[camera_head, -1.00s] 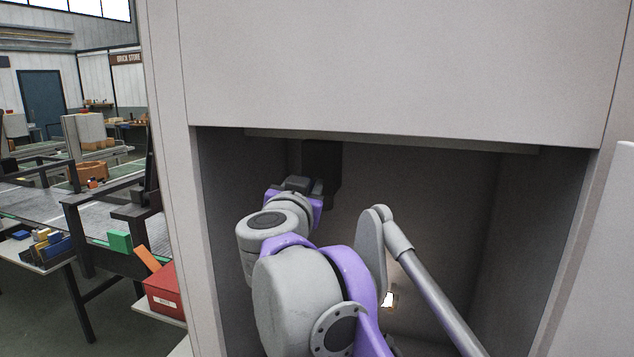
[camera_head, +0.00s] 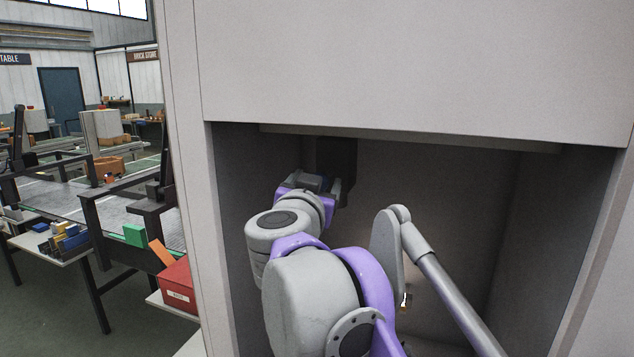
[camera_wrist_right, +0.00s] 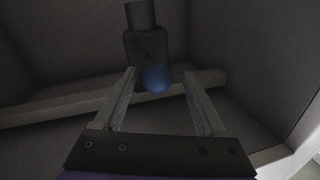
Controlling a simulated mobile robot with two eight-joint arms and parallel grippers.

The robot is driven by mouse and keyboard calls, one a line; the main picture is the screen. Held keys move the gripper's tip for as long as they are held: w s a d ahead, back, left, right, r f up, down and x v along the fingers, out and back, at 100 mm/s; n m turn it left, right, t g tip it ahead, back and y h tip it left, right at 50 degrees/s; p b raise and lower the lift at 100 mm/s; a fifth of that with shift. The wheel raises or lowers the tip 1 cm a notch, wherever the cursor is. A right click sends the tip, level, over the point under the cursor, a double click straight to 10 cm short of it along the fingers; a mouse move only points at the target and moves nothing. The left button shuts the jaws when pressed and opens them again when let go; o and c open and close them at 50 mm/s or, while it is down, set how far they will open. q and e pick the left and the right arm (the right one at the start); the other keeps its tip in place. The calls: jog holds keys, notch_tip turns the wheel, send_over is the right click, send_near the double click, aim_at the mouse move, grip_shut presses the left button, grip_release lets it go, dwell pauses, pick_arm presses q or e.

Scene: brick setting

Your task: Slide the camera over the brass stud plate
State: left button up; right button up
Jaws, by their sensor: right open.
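The camera appears as a dark block with a blue round lens (camera_wrist_right: 157,79) in the right wrist view. Its dark body (camera_wrist_right: 147,45) stands just beyond my fingertips. In the head view a dark block (camera_head: 337,160) hangs under the top of the cabinet recess. My right gripper (camera_wrist_right: 160,75) is open, one finger on each side of the lens; whether it touches is unclear. In the head view my gripper (camera_head: 340,187) is at the block, partly hidden by my arm. My left gripper is out of view.
The grey cabinet (camera_head: 410,70) surrounds the recess closely, with side walls and a top lip (camera_head: 400,138). A pale bar (camera_wrist_right: 50,108) crosses behind the fingers in the wrist view. A red box (camera_head: 178,285) and a workbench (camera_head: 75,205) stand outside at left.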

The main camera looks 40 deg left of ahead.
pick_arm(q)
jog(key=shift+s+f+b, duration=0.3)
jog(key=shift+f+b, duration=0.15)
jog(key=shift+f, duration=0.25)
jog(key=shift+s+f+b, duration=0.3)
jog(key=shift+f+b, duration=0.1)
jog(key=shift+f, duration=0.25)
pick_arm(e)
jog(key=v, duration=0.9)
jog(key=shift+s, duration=0.35)
jog(key=shift+d, duration=0.1)
